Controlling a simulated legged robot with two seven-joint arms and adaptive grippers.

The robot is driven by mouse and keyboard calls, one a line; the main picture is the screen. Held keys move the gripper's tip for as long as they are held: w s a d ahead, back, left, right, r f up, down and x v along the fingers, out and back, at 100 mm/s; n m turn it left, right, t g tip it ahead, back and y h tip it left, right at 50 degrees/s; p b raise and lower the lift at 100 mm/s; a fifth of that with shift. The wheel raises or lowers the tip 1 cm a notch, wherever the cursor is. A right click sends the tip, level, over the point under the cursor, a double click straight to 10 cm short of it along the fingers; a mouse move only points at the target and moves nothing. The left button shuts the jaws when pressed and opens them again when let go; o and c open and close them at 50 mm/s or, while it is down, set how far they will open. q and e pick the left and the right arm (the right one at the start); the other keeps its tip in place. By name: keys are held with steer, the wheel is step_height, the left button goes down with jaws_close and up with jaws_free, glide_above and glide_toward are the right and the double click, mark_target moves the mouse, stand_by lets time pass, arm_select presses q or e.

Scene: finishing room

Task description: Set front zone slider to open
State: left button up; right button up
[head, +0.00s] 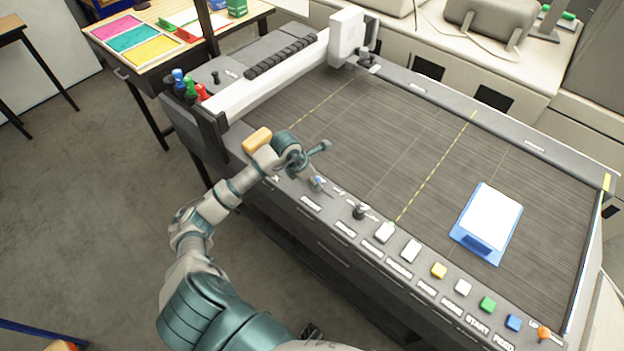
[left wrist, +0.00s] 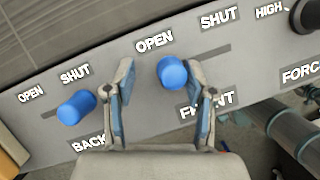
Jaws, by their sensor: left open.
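The front zone slider has a blue knob (left wrist: 172,71) in a slot marked OPEN at left and SHUT at right. The knob sits near the OPEN end, with bare slot showing to its right. My left gripper (left wrist: 161,82) is open, one finger each side of this knob, the right finger partly over the FRONT label. I cannot tell whether a finger touches it. In the head view my left gripper (head: 315,168) is at the panel along the table's near edge. The back zone slider's blue knob (left wrist: 76,107) sits under SHUT.
A dark knob (left wrist: 308,14) stands right of the front slider, by HIGH. An orange block (head: 257,140) is on the panel's left part. Several coloured buttons run right along it. A blue clipboard (head: 466,239) lies on the cutting table (head: 400,150), which is otherwise mostly clear.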

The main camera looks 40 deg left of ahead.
mark_target(309, 188)
arm_select(q)
steer(key=shift+r, duration=0.35)
steer(key=v, duration=0.3)
steer(key=d+v, duration=0.1)
steer(key=v, duration=0.1)
steer(key=shift+s+a+r, duration=0.1)
steer(key=v, duration=0.6)
steer(key=shift+s+a, duration=0.15)
steer(key=shift+a, duration=0.2)
arm_select(e)
steer(key=shift+w+d+f, duration=0.1)
steer(key=shift+w+d, duration=0.05)
steer(key=shift+d, duration=0.35)
